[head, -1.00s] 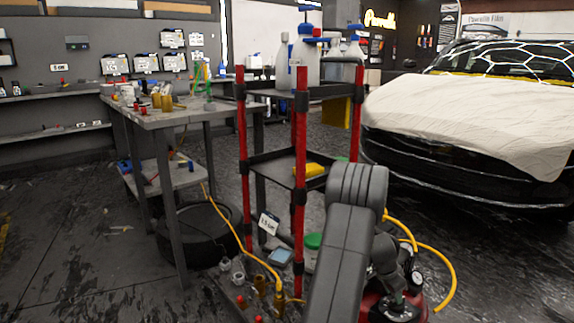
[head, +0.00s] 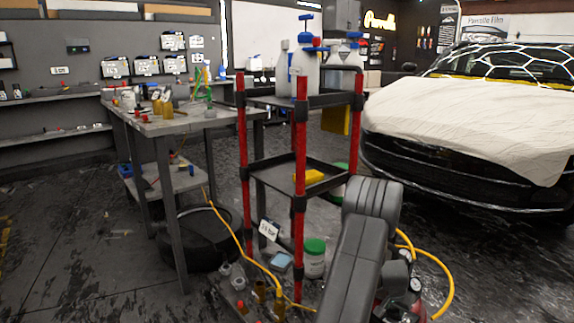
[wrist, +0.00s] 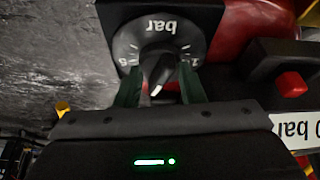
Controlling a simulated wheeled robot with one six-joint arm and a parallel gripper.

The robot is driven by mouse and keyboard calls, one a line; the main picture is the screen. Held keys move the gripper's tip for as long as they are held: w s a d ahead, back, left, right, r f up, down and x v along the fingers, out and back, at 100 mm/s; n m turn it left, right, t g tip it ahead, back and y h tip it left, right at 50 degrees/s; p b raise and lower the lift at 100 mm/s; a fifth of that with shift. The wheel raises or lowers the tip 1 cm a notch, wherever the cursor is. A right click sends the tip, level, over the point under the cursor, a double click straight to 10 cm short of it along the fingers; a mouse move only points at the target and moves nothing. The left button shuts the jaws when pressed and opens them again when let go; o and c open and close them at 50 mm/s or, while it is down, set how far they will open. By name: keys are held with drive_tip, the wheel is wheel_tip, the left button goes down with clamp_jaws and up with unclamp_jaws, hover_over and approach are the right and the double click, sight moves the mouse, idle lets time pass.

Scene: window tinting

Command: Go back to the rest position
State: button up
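In the wrist view my gripper (wrist: 160,72) has its two dark green fingers apart, one on each side of the small pointer knob (wrist: 163,73) of a round dial. The dial (wrist: 158,35) is dark, with white "bar" lettering that appears upside down. Gaps show between the fingers and the pointer, so the gripper looks open. In the head view my grey arm reaches down at the lower right, and the gripper is not clearly visible there.
A red-post cart (head: 301,150) with spray bottles (head: 304,70) stands close to my arm. A yellow hose (head: 440,275) curves beside it. In the wrist view a red button (wrist: 291,85) is right of the dial. A workbench (head: 160,125) stands left and a covered car (head: 470,120) right.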

drive_tip(key=shift+d+n+p, duration=0.15)
drive_tip(key=shift+n+p, duration=0.65)
drive_tip(key=shift+p, duration=0.3)
drive_tip(key=shift+s+r+y, duration=0.1)
drive_tip(key=shift+y, duration=0.2)
